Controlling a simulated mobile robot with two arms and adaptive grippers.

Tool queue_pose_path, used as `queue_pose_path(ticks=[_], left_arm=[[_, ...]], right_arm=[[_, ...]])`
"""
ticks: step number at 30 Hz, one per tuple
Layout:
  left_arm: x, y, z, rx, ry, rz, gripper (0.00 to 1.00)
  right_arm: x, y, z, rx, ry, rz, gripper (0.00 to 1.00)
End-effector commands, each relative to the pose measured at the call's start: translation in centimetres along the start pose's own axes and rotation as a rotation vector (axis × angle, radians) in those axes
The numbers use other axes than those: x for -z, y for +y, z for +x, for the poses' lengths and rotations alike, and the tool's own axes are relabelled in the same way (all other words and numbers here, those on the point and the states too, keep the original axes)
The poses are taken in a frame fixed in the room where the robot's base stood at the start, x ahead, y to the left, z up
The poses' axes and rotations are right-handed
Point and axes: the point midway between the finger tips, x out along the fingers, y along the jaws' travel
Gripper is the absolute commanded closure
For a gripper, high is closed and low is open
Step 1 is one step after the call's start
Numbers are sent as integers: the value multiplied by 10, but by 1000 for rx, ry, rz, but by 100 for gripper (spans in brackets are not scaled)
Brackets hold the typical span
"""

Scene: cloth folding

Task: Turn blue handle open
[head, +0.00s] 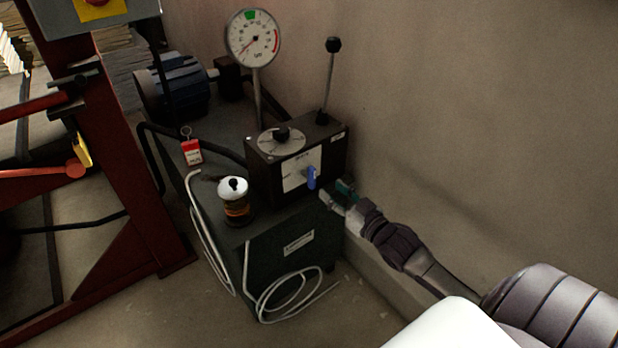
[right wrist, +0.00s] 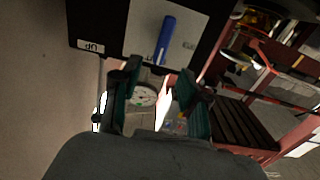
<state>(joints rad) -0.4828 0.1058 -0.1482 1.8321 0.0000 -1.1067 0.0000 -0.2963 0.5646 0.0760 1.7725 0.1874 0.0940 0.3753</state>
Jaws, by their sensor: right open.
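The blue handle (head: 311,177) sits on the pale front plate (head: 301,166) of a dark control box (head: 262,168). In the head view it stands nearly upright. My right gripper (head: 336,197) is just right of the handle and slightly below it, apart from it as far as I can tell. In the right wrist view the blue handle (right wrist: 165,41) is above the open fingers (right wrist: 157,90), with nothing between them. My left gripper is in neither view.
The control box stands on a dark green cabinet (head: 270,262). A can (head: 235,205), a red-and-white tag (head: 191,152) and a gauge (head: 252,39) are nearby. A black-knobbed lever (head: 329,75) rises from the box. White hose (head: 280,303) hangs at the cabinet. A wall (head: 480,120) closes the right side.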

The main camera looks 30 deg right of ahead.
Motion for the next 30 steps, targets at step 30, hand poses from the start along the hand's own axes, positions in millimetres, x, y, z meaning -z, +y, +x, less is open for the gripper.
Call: queue_pose_path(ticks=[30], left_arm=[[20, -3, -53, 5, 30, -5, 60]], right_arm=[[-1, 0, 92, 0, -2, -1, 76]])
